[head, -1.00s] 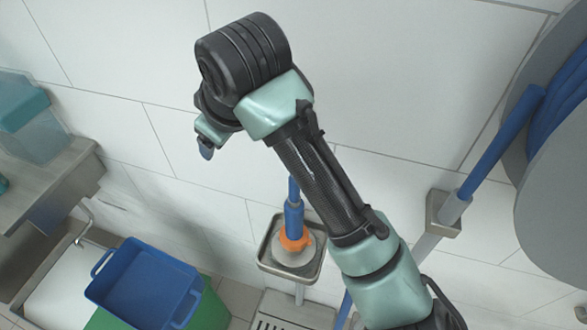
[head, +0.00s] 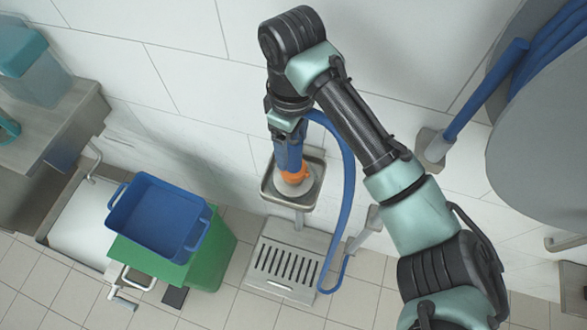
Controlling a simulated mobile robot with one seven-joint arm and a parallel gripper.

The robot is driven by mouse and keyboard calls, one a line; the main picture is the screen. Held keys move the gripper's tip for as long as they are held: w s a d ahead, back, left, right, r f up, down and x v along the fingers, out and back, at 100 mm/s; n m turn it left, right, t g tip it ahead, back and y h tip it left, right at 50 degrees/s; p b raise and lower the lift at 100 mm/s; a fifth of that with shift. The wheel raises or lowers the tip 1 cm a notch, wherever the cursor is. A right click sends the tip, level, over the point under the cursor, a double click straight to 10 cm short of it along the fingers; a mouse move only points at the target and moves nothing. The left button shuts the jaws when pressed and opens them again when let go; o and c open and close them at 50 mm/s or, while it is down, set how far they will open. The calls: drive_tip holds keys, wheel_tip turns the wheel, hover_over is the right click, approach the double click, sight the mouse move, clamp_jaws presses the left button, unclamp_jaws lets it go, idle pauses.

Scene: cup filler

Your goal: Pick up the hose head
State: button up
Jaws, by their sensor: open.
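The hose head stands upright on the small metal wall tray (head: 307,202). Its orange collar (head: 294,176) shows above a pale round base. Its blue upper part (head: 289,157) is just under my gripper (head: 287,140) and partly hidden by it. My gripper points down over the hose head, with its jaws open. The fingertips are hard to make out against the blue, so I cannot tell whether they touch it. The blue hose (head: 349,185) arches out from behind my gripper and hangs down on the right.
A metal floor grate (head: 287,262) lies below the tray. A blue bin (head: 158,218) sits on a green container (head: 216,256) to the left, beside a sink basin (head: 75,232). A large grey hose reel (head: 545,150) is on the right wall. My arm crosses the right side.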

sight(293, 163)
drive_tip(key=f, duration=0.5)
drive_tip(key=shift+w+d, duration=0.1)
drive_tip(key=shift+w, duration=0.15)
drive_tip(key=shift+r, duration=0.1)
clamp_jaws()
